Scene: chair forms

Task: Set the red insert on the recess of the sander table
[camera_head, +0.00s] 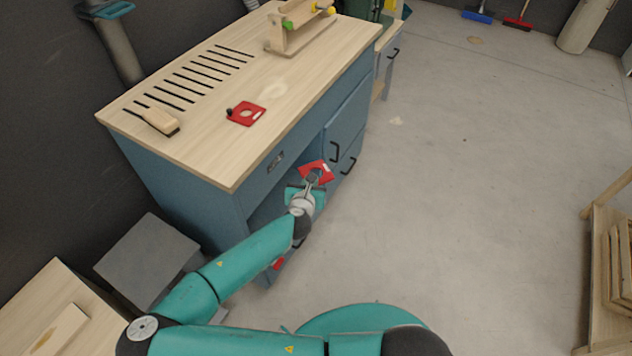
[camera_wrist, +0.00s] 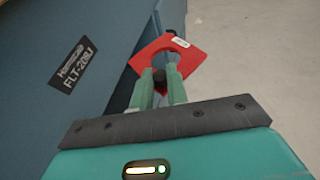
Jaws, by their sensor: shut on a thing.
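The red insert (camera_head: 320,168) is a flat square plate with a round hole and a small white label. My gripper (camera_head: 313,181) is shut on it by a dark knob at its near edge, and it also shows in the wrist view (camera_wrist: 191,64). The gripper holds it tilted beside the front of the blue sander table (camera_head: 304,65), below the level of the pale wooden top. A similar red plate (camera_head: 254,116) with a round opening and a dark knob lies on the top. I cannot make out for sure which spot is the recess.
A wooden brush (camera_head: 159,121) lies near several dark slots at the top's left end. A wooden fixture (camera_head: 300,27) stands at the far end. Black handles (camera_head: 335,151) stick out from the cabinet front.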

